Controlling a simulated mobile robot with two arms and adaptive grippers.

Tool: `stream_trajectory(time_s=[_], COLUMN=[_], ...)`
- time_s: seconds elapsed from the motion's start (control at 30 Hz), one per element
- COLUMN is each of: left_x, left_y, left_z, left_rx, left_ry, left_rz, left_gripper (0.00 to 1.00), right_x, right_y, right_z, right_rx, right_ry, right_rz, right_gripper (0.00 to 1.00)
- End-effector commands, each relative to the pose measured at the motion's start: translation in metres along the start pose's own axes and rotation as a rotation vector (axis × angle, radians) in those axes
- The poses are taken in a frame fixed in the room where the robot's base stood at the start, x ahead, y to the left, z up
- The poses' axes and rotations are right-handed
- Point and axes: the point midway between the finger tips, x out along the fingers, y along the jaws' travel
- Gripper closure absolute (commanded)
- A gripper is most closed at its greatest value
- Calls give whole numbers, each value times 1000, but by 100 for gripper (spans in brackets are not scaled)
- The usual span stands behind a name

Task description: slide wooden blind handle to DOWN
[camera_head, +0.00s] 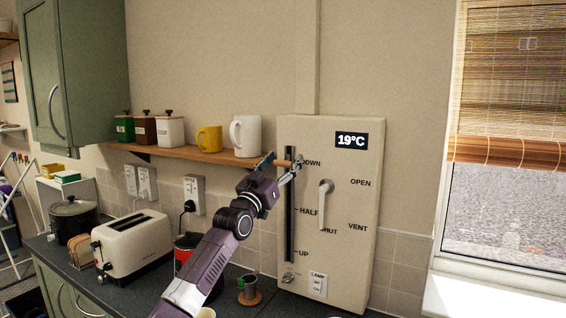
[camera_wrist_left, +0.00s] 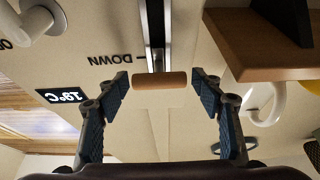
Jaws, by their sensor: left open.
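The wooden blind handle (camera_head: 283,163) is a small horizontal cylinder near the top of the dark vertical slot (camera_head: 290,215) in the cream wall panel (camera_head: 345,270), level with the DOWN label (camera_head: 312,163). HALF and UP are marked lower along the slot. In the left wrist view, which is upside down, the handle (camera_wrist_left: 160,78) sits on its metal stem beside DOWN. My left gripper (camera_wrist_left: 162,92) is open, its blue-padded fingers apart on either side of the handle's ends, with visible gaps. My right gripper is in neither view.
A wooden shelf (camera_head: 190,153) with mugs and canisters ends just left of the slot. A lever (camera_head: 325,205) stands to the slot's right. A toaster (camera_head: 133,243) is on the counter below. A bamboo blind (camera_head: 515,90) covers the window's upper part.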

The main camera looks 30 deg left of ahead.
Motion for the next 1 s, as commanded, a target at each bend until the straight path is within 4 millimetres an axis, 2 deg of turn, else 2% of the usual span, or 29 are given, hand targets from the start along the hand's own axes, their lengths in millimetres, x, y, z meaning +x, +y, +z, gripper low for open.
stream_trajectory(time_s=[0.27, 0.8, 1.0], left_x=[-9, -88, -110], left_y=[2, 1, 0], left_z=[4, 3, 2], left_rx=[-2, 1, 0], left_ry=[-4, -3, -2], left_rz=[3, 1, 1], left_gripper=[39, 39, 39], right_x=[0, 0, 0], right_y=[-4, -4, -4], right_z=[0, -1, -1], right_rx=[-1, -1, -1], right_ry=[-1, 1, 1], right_rz=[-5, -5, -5], right_gripper=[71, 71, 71])
